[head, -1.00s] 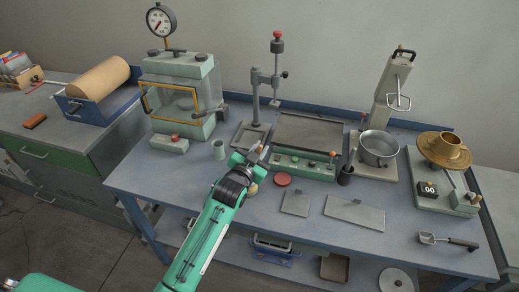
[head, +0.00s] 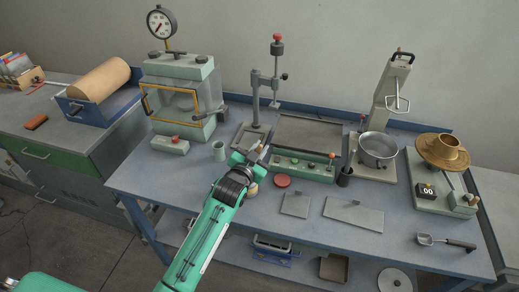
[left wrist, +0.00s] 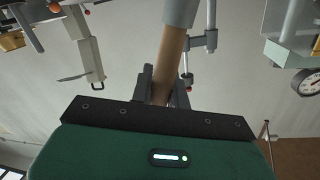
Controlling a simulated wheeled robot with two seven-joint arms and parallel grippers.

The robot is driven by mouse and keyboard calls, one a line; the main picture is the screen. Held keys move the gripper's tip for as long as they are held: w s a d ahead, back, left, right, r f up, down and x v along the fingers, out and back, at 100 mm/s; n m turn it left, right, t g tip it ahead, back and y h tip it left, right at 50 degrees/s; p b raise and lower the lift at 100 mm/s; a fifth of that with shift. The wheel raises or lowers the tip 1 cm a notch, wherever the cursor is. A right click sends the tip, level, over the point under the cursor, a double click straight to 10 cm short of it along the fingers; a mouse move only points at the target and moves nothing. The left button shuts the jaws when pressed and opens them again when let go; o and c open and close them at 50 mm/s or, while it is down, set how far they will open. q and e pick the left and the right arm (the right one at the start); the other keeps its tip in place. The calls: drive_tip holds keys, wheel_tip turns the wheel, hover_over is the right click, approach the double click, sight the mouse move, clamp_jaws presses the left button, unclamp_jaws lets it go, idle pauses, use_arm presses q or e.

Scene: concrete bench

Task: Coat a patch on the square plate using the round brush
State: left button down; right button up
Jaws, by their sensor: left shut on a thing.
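The square plate (head: 295,204) lies flat on the bench, right of and nearer than my left gripper. My left gripper (head: 252,155) is above the bench, between the grey-green cup and the control box. In the left wrist view its jaws (left wrist: 162,88) are shut on a brown wooden handle with a grey upper part, which I take for the round brush (left wrist: 170,55). The brush's bristles are out of that view. In the head view the brush is too small to make out clearly. My right gripper is not in view.
A rectangular plate (head: 354,214) lies right of the square plate. A red disc (head: 283,181) and a dark upright holder (head: 345,177) stand behind them. The grey-green cup (head: 219,151) is left of my gripper. A scoop (head: 446,242) lies at front right. The bench front is mostly clear.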

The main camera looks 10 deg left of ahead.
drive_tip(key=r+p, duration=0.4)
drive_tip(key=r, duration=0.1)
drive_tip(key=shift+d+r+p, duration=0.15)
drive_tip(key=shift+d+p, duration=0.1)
drive_tip(key=shift+p, duration=0.05)
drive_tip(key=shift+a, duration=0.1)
idle(0.5)
